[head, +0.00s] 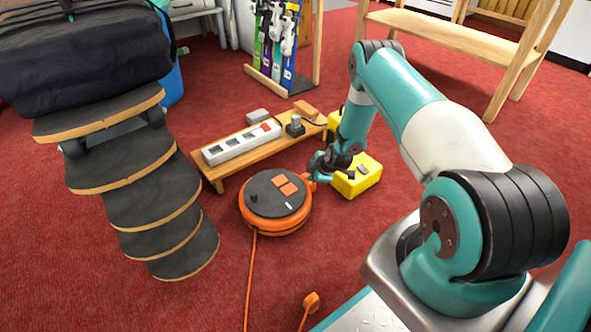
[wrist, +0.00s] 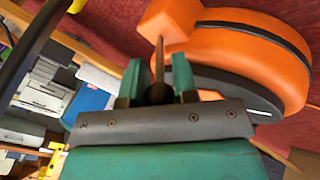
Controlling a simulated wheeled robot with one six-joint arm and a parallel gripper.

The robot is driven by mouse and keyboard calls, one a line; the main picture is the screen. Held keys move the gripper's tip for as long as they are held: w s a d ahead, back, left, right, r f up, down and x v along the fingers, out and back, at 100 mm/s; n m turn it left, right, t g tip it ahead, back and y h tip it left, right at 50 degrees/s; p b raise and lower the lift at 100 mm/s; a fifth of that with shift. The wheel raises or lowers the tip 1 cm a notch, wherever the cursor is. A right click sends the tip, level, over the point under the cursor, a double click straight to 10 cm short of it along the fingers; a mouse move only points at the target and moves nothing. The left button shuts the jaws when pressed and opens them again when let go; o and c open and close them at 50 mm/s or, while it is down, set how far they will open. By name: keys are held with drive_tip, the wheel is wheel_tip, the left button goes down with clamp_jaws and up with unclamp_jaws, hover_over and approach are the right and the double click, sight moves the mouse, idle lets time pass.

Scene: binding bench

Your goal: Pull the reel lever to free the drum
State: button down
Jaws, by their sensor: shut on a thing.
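The orange cable reel (head: 259,218) with a dark top lies on the red carpet, in the middle of the head view. It also shows in the wrist view (wrist: 239,35), at upper right. The reel lever (wrist: 159,55) is a thin rod with a dark round knob, standing out from an orange block on the reel's side. My gripper (head: 316,174) is at the right side of the reel in the head view, where it hides the lever. In the wrist view my gripper's teal fingers (wrist: 157,80) are on either side of the knob, shut on it.
A low wooden stand (head: 218,171) with a power strip (head: 238,144) is behind the reel. A yellow case (head: 365,177) stands close right of my gripper. Stacked skateboards (head: 120,165) are at left. An orange cord (head: 250,285) runs forward over open carpet.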

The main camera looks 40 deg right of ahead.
drive_tip(key=shift+s+f+t, duration=0.4)
drive_tip(key=shift+s+t, duration=0.15)
drive_tip(key=shift+t, duration=0.45)
drive_tip(key=c, duration=0.9)
unclamp_jaws()
drive_tip(key=p+v, duration=0.9)
drive_tip(key=v, duration=0.8)
drive_tip(key=shift+s+d+p, duration=0.15)
drive_tip(key=shift+s+p, duration=0.1)
drive_tip(key=shift+p, duration=0.05)
